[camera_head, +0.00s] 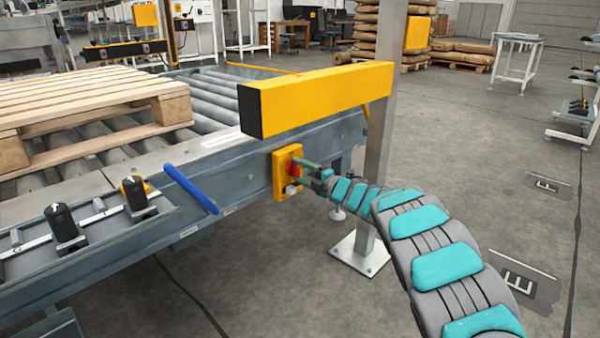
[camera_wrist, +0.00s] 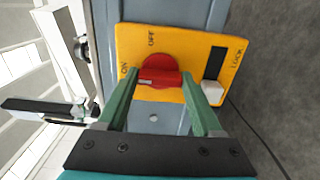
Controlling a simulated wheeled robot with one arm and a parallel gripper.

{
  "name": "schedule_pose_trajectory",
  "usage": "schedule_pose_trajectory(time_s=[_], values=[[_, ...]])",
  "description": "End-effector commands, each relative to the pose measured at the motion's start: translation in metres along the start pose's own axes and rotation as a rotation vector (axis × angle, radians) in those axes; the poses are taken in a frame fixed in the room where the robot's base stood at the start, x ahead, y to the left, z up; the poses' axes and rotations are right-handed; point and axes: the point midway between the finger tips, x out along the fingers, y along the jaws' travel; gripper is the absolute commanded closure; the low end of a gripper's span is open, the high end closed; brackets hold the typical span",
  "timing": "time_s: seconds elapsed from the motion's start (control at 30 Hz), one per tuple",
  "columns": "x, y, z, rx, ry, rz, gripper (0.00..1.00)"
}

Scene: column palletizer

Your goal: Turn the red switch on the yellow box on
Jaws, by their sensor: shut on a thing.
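The yellow box (camera_head: 279,178) is fixed to the side of the grey conveyor frame. It also shows in the wrist view (camera_wrist: 190,48), with OFF printed at its top, ON at its left and LOCK at its right. The red switch (camera_wrist: 160,66) is on its face; its raised bar lies level in the wrist view, with the left end near ON. My gripper (camera_head: 302,172) reaches the box from the right. In the wrist view, its green fingers (camera_wrist: 160,84) are shut on the two ends of the bar.
A grey post (camera_head: 385,130) with a yellow beam (camera_head: 320,95) stands close above and beside my arm. A blue bar (camera_head: 190,188) sticks out left of the box. A wooden pallet (camera_head: 80,92) lies on the rollers.

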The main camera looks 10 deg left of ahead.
Motion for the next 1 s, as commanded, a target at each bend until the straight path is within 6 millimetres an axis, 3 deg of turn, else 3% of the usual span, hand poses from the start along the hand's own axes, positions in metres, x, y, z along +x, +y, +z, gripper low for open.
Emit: schedule_pose_trajectory(time_s=[0.37, 0.4, 0.63, 1.0], values=[[0.0003, -0.0019, -0.0011, -0.004, 0.002, -0.003, 0.88], [0.0003, -0.0019, -0.0011, -0.004, 0.002, -0.003, 0.28], [0.0003, -0.0009, -0.0007, -0.004, 0.001, -0.002, 0.03], [-0.003, -0.0004, -0.0002, -0.003, 0.0, -0.002, 0.03]])
